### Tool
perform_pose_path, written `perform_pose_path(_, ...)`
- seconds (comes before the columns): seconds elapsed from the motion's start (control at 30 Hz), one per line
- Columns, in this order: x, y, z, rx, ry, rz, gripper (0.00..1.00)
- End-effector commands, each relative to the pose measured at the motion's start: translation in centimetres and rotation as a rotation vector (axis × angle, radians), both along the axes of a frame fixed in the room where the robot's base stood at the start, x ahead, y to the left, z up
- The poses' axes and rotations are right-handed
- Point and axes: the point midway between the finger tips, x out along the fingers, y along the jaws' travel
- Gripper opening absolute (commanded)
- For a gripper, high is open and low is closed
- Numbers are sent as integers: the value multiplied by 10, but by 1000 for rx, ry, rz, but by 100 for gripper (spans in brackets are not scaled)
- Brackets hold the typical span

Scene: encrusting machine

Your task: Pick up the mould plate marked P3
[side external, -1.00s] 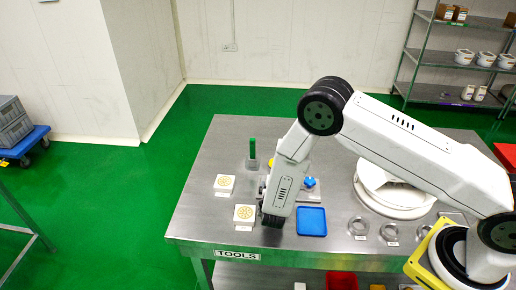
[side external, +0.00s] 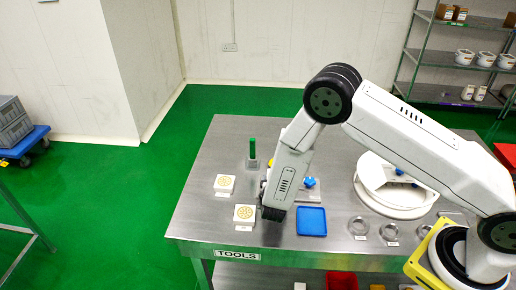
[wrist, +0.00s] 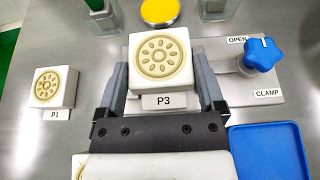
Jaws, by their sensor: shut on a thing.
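The mould plate marked P3 (wrist: 160,58) is a white block with a beige round flower pattern on top. It sits between the two fingers of my gripper (wrist: 164,78), which is shut on it. Its P3 label shows at its near edge in the wrist view. In the side view my gripper (side external: 272,213) hides this plate, and I cannot tell how far it is off the table. A similar plate marked P1 (wrist: 52,87) stands to the left, also in the side view (side external: 225,183). Another patterned plate (side external: 245,213) stands just left of my gripper; its label is unreadable.
A blue tray (side external: 312,221) lies right of my gripper. A clamp with a blue knob (wrist: 261,55) stands close on the right, a yellow disc (wrist: 160,12) beyond P3. Metal rings (side external: 358,228) lie further right on the steel table.

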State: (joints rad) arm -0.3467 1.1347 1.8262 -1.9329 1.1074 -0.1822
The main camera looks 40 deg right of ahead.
Motion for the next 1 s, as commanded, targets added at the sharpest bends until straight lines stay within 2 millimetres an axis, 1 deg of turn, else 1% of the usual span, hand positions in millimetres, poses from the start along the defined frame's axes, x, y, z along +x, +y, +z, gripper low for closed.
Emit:
perform_pose_path(0.03,0,0,8,0,-3,0,24)
perform_pose_path(0.17,-14,0,22,-1,-1,2,24)
perform_pose_path(0.5,-52,-1,67,0,-1,2,24)
perform_pose_path(0.8,-102,-2,87,-1,1,4,24)
perform_pose_path(1.0,-125,-3,98,-1,-1,3,24)
